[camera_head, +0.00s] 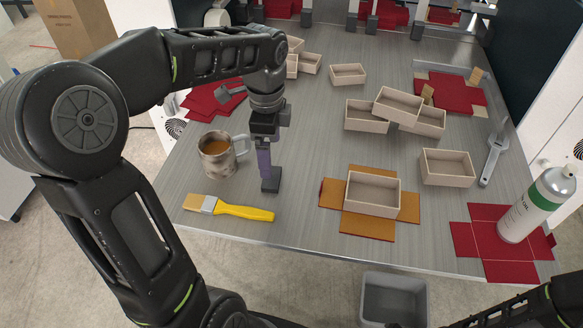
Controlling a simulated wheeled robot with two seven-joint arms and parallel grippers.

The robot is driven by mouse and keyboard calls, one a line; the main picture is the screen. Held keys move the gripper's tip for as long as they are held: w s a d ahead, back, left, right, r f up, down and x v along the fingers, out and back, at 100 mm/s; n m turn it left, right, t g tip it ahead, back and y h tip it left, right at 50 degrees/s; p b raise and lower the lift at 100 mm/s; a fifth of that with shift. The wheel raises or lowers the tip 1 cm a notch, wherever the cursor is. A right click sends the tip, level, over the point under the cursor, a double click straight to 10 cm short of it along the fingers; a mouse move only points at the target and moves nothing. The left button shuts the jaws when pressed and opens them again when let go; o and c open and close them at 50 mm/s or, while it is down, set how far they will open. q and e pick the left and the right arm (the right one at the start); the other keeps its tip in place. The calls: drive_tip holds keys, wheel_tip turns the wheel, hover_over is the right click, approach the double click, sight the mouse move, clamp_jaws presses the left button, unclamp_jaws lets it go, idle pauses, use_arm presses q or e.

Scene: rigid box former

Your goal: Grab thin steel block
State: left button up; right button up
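My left gripper (268,178) points down over the steel table, just right of a mug. Its fingers appear as a narrow purple-grey strip ending in a dark, blocky tip close to the tabletop. From this side view I cannot tell whether the fingers are open or shut. I cannot make out a thin steel block separately from the dark gripper tip; it may be hidden there. Part of my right arm shows at the bottom right corner, but its gripper is out of view.
Near the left gripper are a mug (219,154) and a yellow-handled brush (229,208). An open box (373,194) sits on an orange-brown flat blank. Several more boxes lie behind. A spray can (537,206) stands on a red blank (480,243) at right. A grey bin (394,299) is below the front edge.

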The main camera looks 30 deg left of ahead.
use_arm(q)
drive_tip(key=shift+s+r, duration=0.2)
drive_tip(key=shift+s, duration=0.35)
drive_tip(key=shift+w+f, duration=0.25)
drive_tip(key=shift+f, duration=1.15)
use_arm(e)
drive_tip(key=shift+s+r, duration=0.2)
drive_tip(key=shift+s, duration=0.1)
use_arm(q)
drive_tip(key=shift+f+p, duration=0.5)
drive_tip(key=shift+f, duration=0.05)
wheel_tip(320, 180, down, 4)
drive_tip(key=shift+w+d+f+p, duration=0.1)
drive_tip(key=shift+p, duration=0.3)
use_arm(e)
drive_tip(key=shift+s+r, duration=0.1)
drive_tip(key=shift+r, duration=0.55)
use_arm(q)
drive_tip(key=c, duration=1.7)
